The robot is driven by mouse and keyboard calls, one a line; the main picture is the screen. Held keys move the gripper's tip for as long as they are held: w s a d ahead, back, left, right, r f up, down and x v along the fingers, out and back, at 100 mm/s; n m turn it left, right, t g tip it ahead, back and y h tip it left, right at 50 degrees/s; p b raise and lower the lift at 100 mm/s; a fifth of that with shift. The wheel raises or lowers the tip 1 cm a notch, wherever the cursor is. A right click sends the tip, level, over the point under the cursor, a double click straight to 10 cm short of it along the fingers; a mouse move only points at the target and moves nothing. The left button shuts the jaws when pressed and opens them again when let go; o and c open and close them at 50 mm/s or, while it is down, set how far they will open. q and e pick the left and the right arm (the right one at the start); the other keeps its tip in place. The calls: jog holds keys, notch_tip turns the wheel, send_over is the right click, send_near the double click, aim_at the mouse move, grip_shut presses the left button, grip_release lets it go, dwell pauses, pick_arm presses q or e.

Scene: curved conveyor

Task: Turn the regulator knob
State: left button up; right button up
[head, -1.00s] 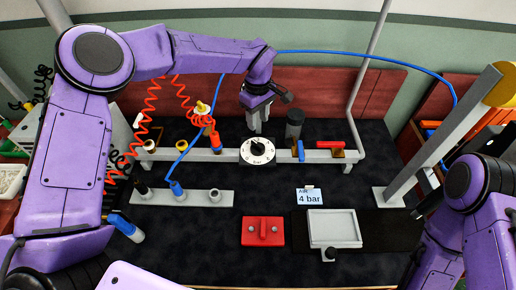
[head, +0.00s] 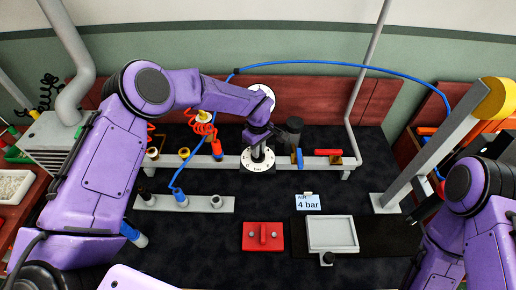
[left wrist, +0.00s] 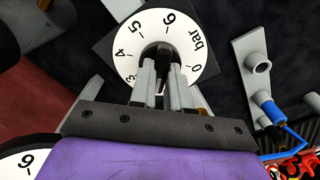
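The regulator dial (head: 246,164) is a white disc with numbers on the grey rail, seen close in the left wrist view (left wrist: 130,47). Its black bar knob (left wrist: 162,50) stands at the middle, with the tip showing past my fingers and pointing toward the picture's top. My left gripper (head: 257,151) is down over the dial from behind. In the left wrist view its two grey fingers (left wrist: 163,78) are close together, one on each side of the knob. I cannot tell whether they press on it. A card (head: 308,202) reads "4 bar". My right gripper is not in view.
A round gauge (head: 264,91) stands behind my left wrist. A dark cylinder (head: 294,130), a blue-handled valve (head: 299,158) and a red-handled valve (head: 328,153) lie to the right. Orange hose and fittings (head: 217,150) are to the left.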

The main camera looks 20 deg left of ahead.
pick_arm(q)
grip_shut()
jog(key=n+b, duration=0.2)
jog(key=n, duration=0.1)
jog(key=shift+w+f+n+b, duration=0.1)
jog(key=shift+n+b, duration=0.3)
jog(key=n+b, duration=0.3)
jog(key=n, duration=0.3)
jog(key=n+b, duration=0.3)
jog(key=n, duration=0.3)
jog(key=shift+n, duration=0.4)
jog(key=n+b, duration=0.1)
jog(key=n, duration=0.1)
jog(key=n+b, duration=0.1)
jog(key=n, duration=0.2)
jog(key=shift+r+n, duration=0.2)
jog(key=shift+n, duration=0.1)
jog(key=shift+b, duration=0.3)
